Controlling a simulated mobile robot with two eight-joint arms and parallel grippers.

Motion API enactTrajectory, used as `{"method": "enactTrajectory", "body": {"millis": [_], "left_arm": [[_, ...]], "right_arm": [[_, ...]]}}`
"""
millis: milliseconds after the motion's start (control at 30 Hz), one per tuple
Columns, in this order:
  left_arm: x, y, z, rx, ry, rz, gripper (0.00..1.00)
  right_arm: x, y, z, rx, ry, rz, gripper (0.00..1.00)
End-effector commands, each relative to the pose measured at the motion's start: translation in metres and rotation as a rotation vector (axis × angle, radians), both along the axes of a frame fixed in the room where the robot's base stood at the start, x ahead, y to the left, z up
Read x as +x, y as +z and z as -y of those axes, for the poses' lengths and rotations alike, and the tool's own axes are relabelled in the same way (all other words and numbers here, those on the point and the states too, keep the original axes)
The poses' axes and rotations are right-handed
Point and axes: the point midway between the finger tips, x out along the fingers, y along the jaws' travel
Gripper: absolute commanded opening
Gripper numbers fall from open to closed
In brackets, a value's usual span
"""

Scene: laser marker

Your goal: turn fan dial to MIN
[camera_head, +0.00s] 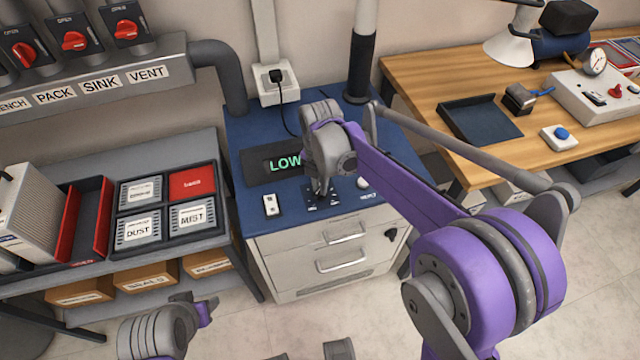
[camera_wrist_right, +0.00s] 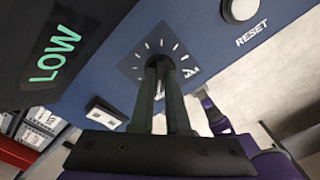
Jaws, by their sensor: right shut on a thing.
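The fan dial's dark plate with white tick marks (camera_wrist_right: 183,58) sits on the blue cabinet top, beside the RESET button (camera_wrist_right: 241,8). My right gripper (camera_wrist_right: 160,68) points down onto the dial, its two fingers close together and shut on the knob. The fingers hide most of the knob, so its pointer and the MIN label cannot be read. In the head view the right gripper (camera_head: 319,190) is over the dial plate. A dark display (camera_head: 272,163) behind it reads LOW in green. Part of my left arm shows at the bottom left; its jaws are not visible.
A white switch (camera_head: 271,205) lies left of the dial. A dark vertical pipe (camera_head: 361,65) and a wall outlet (camera_head: 275,84) stand behind. A shelf with filter trays (camera_head: 140,230) is at left, a wooden bench (camera_head: 430,75) at right.

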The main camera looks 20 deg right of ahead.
Motion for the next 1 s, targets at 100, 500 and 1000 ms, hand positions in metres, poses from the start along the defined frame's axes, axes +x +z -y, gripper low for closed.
{"method": "enactTrajectory", "body": {"millis": [100,500,1000], "left_arm": [[0.0000,0.0001,0.0000,0.000,0.000,0.000,0.50],[0.0000,0.0001,0.0000,0.000,0.000,0.000,0.50],[0.0000,0.0000,0.0000,0.000,0.000,0.000,0.50]], "right_arm": [[0.0006,0.0009,0.0002,0.000,0.030,0.001,0.00],[0.0008,0.0009,0.0002,-0.001,0.054,0.002,0.00],[0.0003,0.0003,0.0001,-0.001,0.053,0.001,0.44]]}}
